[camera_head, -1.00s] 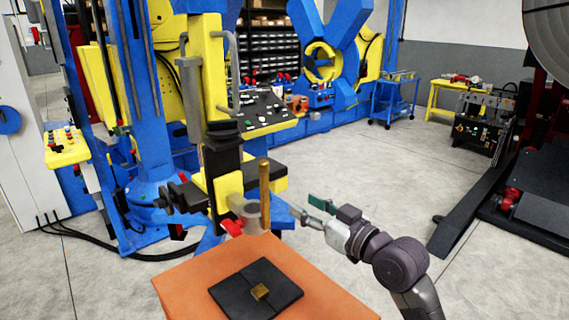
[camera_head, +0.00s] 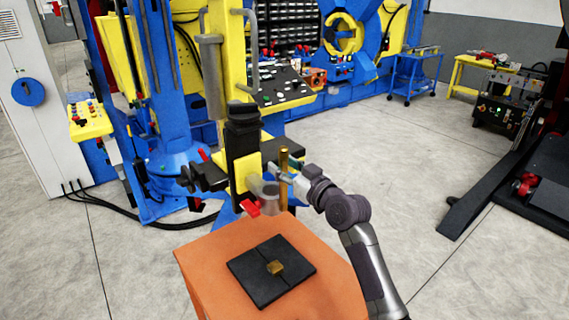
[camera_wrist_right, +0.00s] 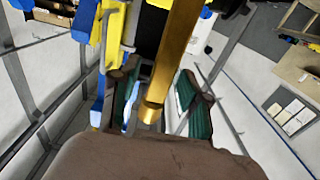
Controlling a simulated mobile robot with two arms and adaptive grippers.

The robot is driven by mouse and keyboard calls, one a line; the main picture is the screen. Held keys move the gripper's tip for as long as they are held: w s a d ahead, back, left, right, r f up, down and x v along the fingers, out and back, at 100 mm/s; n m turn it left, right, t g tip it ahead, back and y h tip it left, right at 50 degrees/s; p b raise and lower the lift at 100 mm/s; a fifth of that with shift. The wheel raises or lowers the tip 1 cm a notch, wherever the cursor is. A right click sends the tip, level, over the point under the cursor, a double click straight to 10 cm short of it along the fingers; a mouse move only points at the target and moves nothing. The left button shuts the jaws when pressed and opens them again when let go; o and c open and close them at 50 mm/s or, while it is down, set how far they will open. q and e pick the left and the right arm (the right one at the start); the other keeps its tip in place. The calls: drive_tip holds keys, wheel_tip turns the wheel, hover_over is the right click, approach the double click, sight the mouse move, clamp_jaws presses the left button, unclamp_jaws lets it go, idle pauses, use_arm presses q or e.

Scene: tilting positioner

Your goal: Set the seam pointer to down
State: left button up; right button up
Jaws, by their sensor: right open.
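An upright brass rod (camera_head: 284,165), which looks like the seam pointer, stands on a grey cylindrical holder (camera_head: 266,190) at the front of the yellow and black machine head. My right gripper (camera_head: 280,172) is at the rod, coming from the right. In the right wrist view the rod (camera_wrist_right: 170,60) runs between the open green-padded fingers (camera_wrist_right: 160,105); I cannot tell whether either finger touches it. My left gripper is not in view.
An orange table (camera_head: 212,256) with a black plate (camera_head: 262,284) and small brass block (camera_head: 275,268) lies below the rod. A yellow column (camera_head: 225,60) rises behind it. A control panel (camera_head: 280,88) is further back.

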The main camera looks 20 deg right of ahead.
drive_tip(key=shift+c, duration=0.3)
clamp_jaws()
